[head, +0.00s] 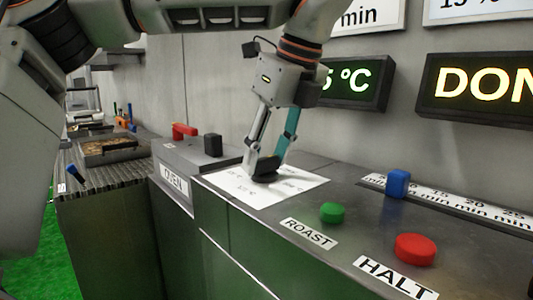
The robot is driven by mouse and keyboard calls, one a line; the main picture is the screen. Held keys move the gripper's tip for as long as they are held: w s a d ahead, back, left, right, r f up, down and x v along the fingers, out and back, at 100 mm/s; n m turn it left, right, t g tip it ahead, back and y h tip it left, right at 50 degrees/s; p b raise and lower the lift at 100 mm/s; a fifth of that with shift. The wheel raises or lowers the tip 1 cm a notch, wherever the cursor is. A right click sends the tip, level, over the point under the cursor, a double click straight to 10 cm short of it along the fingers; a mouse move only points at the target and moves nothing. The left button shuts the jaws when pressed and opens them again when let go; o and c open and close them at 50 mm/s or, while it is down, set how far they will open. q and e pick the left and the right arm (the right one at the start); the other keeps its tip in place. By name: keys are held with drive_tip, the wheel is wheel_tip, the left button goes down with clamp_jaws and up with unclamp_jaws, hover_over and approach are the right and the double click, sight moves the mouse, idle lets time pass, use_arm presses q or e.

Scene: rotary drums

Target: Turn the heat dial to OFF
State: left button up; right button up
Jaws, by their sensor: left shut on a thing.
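The heat dial (264,176) is a dark knob on a white printed sheet (308,184) on the counter. My left gripper (265,168) points down at it and is shut on it, one finger on each side. The fingers cover part of the dial, and the sheet's print is too small to read, so I cannot tell where the dial points. My right gripper is not in view.
A green ROAST button (333,212), a red HALT button (415,248) and a blue slider knob (398,183) stand to the right. Left are a black block (212,145) and a red handle (184,131) above the OVEN label. A wall with displays stands behind.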

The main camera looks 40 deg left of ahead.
use_arm(q)
drive_tip(key=shift+f, duration=0.15)
drive_tip(key=o, duration=1.1)
